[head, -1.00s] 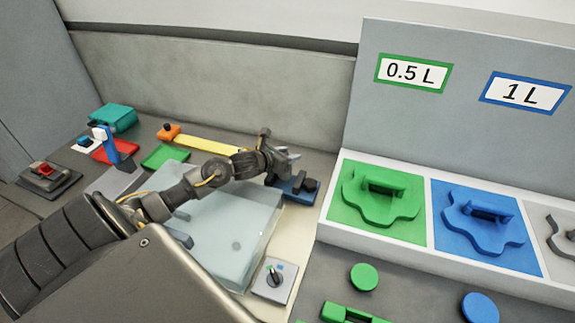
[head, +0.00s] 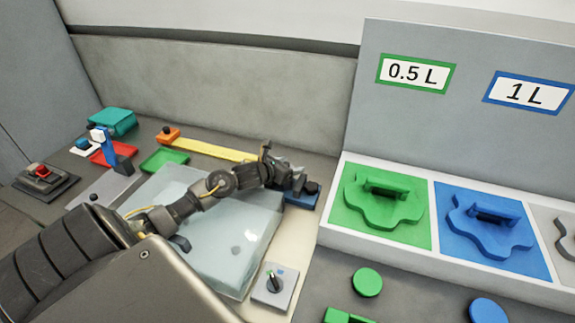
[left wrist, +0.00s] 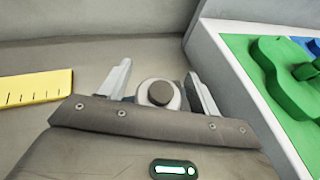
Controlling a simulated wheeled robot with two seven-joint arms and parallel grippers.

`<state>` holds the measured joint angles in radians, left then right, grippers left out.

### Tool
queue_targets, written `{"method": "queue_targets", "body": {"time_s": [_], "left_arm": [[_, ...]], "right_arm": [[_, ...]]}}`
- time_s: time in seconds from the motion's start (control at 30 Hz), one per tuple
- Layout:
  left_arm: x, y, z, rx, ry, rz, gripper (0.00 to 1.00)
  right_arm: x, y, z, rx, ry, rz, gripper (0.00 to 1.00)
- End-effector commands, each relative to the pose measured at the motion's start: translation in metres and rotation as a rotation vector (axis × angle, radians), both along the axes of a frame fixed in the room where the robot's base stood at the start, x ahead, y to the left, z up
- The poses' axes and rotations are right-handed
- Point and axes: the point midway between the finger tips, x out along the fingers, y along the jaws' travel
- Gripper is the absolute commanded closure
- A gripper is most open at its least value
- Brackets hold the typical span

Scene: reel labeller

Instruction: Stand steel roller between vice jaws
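My left gripper (head: 299,183) is low over the blue vice (head: 302,199), at the right end of the bench, and partly hides it. In the left wrist view its two pale fingers (left wrist: 160,84) stand apart. A round piece with a grey end face and a light rim, which looks like the steel roller (left wrist: 160,95), is seen end-on between them. Narrow gaps seem to show on both sides of it. Whether it rests between the vice jaws is hidden. In the head view I cannot make out the roller. My right gripper is not in view.
A yellow ruler (head: 215,149) lies behind the arm, near the back wall. A translucent plate (head: 225,238) lies under the arm. A small knob panel (head: 275,286) is in front. The tray with green (head: 380,208) and blue (head: 484,228) holders stands close on the right.

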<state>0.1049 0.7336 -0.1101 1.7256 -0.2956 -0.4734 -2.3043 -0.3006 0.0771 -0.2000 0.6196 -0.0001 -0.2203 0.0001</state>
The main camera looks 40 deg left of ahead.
Motion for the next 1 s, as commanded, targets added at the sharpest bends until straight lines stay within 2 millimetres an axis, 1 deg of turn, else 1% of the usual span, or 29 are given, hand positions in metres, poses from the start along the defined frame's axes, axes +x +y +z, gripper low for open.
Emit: {"method": "queue_targets", "body": {"time_s": [0.27, 0.37, 0.4, 0.47, 0.57, 0.7, 0.8, 0.9, 1.0], "left_arm": [[0.000, 0.000, 0.001, 0.000, 0.000, 0.000, 0.35], [0.000, 0.000, 0.005, -0.001, 0.000, 0.000, 0.35], [-0.003, 0.001, 0.004, 0.001, 0.000, 0.001, 0.35], [-0.011, 0.002, 0.005, 0.002, 0.001, 0.000, 0.35], [-0.029, 0.002, 0.011, 0.005, 0.002, -0.003, 0.35], [-0.060, 0.003, 0.023, 0.006, 0.003, -0.005, 0.35], [-0.077, 0.005, 0.031, 0.004, 0.004, -0.003, 0.35], [-0.091, 0.005, 0.037, 0.003, 0.004, -0.001, 0.35], [-0.101, 0.007, 0.042, 0.001, 0.002, 0.001, 0.35]], "right_arm": [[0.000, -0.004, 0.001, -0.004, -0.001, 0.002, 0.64], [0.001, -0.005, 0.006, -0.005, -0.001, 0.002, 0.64], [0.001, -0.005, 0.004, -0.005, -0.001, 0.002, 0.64], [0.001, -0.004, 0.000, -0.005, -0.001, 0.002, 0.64], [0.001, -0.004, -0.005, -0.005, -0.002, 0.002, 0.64], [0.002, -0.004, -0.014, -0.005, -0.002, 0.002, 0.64], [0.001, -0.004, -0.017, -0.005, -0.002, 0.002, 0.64], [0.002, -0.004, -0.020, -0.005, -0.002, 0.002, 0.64], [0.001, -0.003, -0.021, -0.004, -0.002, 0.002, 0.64]]}}
